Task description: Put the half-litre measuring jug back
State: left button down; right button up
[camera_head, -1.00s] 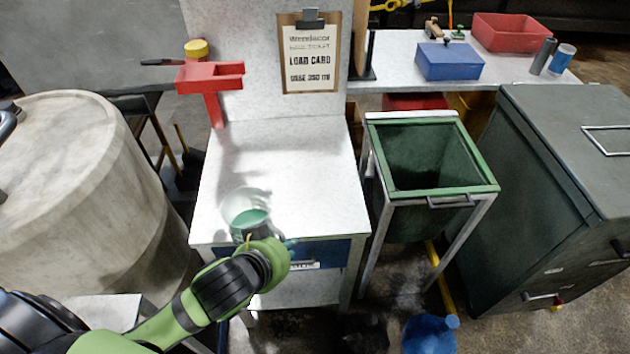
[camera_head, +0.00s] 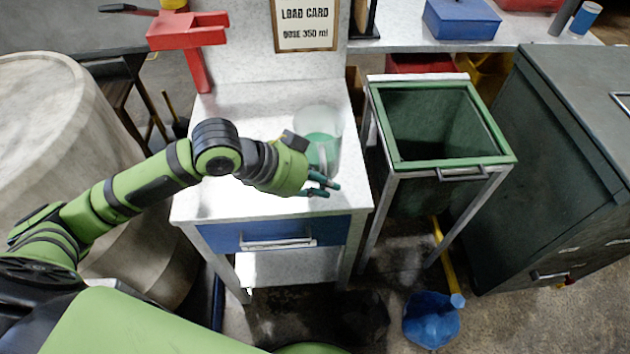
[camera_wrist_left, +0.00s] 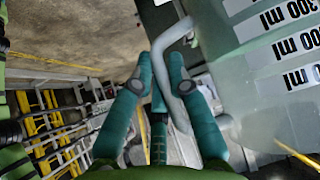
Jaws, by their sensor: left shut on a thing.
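The measuring jug (camera_head: 325,130) is clear, with green in its lower part, and shows over the right side of the small white table (camera_head: 215,190). In the left wrist view the jug (camera_wrist_left: 265,100) fills the right side, with printed ml marks and a pale handle (camera_wrist_left: 165,65). My left gripper (camera_head: 322,186) is shut on the jug's handle; its teal fingers (camera_wrist_left: 163,85) lie on both sides of it. I cannot tell whether the jug's base touches the tabletop. My right gripper is not in view.
A load card (camera_head: 306,22) reading "350 ml" hangs on the back panel. A red stand (camera_head: 190,38) is at the table's back left. A green open bin (camera_head: 440,165) stands to the right, beside a dark green cabinet (camera_head: 570,170). A blue jug-like container (camera_head: 430,322) is on the floor.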

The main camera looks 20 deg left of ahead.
aim_at(312, 181)
pick_arm(q)
jog(key=w+a+f, duration=0.2)
jog(key=w, duration=0.1)
jog(key=w+f, duration=0.1)
jog(key=w, duration=0.1)
jog(key=shift+a+f, duration=0.15)
jog(key=shift+a, duration=0.25)
jog(key=shift+f+p, duration=0.5)
jog(key=shift+f, duration=1.5)
jog(key=shift+f, duration=0.1)
jog(key=c, duration=1.2)
grip_release()
jog(key=shift+f, duration=0.1)
jog(key=shift+r, duration=0.25)
jog(key=shift+s+a+r, duration=0.15)
jog(key=shift+s+a, duration=0.05)
jog(key=shift+a, duration=0.15)
jog(key=b+v, duration=0.1)
jog(key=v, duration=1)
